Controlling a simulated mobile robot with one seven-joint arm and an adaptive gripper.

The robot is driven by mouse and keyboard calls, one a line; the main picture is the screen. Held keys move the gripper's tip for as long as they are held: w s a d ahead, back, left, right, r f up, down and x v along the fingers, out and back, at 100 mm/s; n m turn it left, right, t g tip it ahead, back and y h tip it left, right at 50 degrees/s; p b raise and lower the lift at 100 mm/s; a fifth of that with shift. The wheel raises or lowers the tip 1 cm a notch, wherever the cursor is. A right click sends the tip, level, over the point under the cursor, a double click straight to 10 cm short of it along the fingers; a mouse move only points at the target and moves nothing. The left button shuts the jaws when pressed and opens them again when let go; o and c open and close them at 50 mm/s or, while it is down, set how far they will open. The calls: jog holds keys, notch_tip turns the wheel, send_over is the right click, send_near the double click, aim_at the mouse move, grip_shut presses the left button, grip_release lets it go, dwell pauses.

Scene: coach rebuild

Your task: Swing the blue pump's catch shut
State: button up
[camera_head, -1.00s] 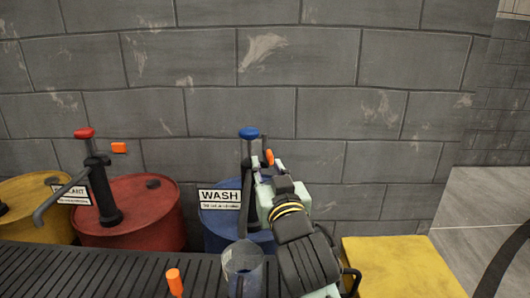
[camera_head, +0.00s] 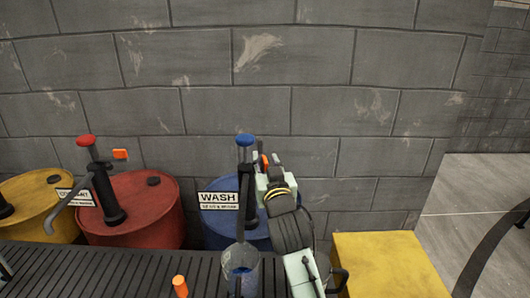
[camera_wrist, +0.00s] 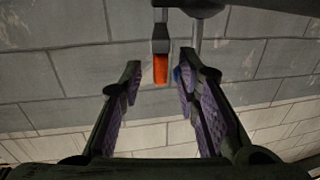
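The blue pump (camera_head: 245,185) stands on the blue drum (camera_head: 224,232) with its blue knob on top. Its orange-tipped catch (camera_head: 264,160) shows just right of the pump column, partly hidden by my arm. In the wrist view, the orange end of the catch (camera_wrist: 160,68) hangs from a dark bracket, between the lines of my two fingers and near their tips. My gripper (camera_wrist: 162,72) is open with nothing held, its purple pads apart on either side. I cannot tell whether either finger touches the catch. In the head view, my gripper (camera_head: 259,168) is beside the pump, mostly hidden.
A red drum (camera_head: 135,228) with a red-knobbed pump (camera_head: 100,185) and a yellow drum (camera_head: 35,200) stand left. A yellow box (camera_head: 385,265) is right; a block wall is behind.

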jog(key=shift+w+a, duration=0.15)
jog(key=shift+w, duration=0.7)
grip_shut()
dwell(0.3)
